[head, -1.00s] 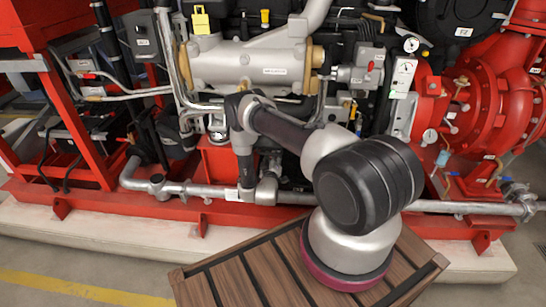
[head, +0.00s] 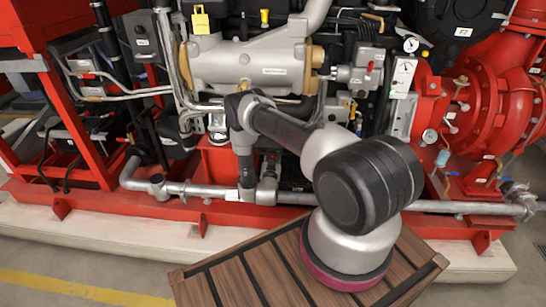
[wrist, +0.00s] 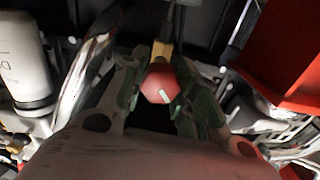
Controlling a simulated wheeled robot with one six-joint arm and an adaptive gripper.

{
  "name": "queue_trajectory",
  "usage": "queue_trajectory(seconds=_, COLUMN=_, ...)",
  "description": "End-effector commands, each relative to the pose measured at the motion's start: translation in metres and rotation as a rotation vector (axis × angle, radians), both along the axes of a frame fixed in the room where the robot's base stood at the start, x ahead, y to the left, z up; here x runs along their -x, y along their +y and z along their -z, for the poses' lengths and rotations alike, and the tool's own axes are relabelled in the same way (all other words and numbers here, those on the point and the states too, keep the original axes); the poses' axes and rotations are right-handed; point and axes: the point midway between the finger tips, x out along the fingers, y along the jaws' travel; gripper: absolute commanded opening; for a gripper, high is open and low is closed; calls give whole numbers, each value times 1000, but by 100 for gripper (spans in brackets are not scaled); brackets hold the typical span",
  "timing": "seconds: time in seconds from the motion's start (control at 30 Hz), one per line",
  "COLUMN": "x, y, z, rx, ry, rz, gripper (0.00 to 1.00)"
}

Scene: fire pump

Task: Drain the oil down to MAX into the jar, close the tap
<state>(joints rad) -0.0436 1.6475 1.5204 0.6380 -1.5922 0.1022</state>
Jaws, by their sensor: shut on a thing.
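In the wrist view a red rounded knob (wrist: 160,84) with a small pale mark sits between the two fingers of my gripper (wrist: 158,72). It appears to be the tap's handle, with a brass-coloured part (wrist: 161,50) just beyond it. My gripper is shut on this red knob. In the head view my arm reaches over to the engine's lower side, and its own links hide the gripper and the tap. I cannot make out the jar, the oil level or the MAX mark in either view.
A white cylinder (wrist: 22,65) with dark lettering stands left of the fingers in the wrist view, and a red frame part (wrist: 285,55) is at right. In the head view a silver pipe (head: 440,207) runs along the red base. A slatted wooden platform (head: 215,280) lies in front.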

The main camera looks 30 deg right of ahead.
Motion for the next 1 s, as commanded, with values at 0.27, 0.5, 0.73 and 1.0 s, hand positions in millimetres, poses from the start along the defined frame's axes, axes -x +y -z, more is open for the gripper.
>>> queue_trajectory(seconds=0.27, x=1, y=0, z=1, rx=-217, ry=-144, rz=0, gripper=6)
queue_trajectory(seconds=0.5, x=1, y=0, z=1, rx=-385, ry=-258, rz=0, gripper=6)
queue_trajectory(seconds=0.73, x=1, y=0, z=1, rx=-504, ry=-338, rz=0, gripper=6)
queue_trajectory(seconds=1.0, x=2, y=0, z=2, rx=-577, ry=-386, rz=1, gripper=6)
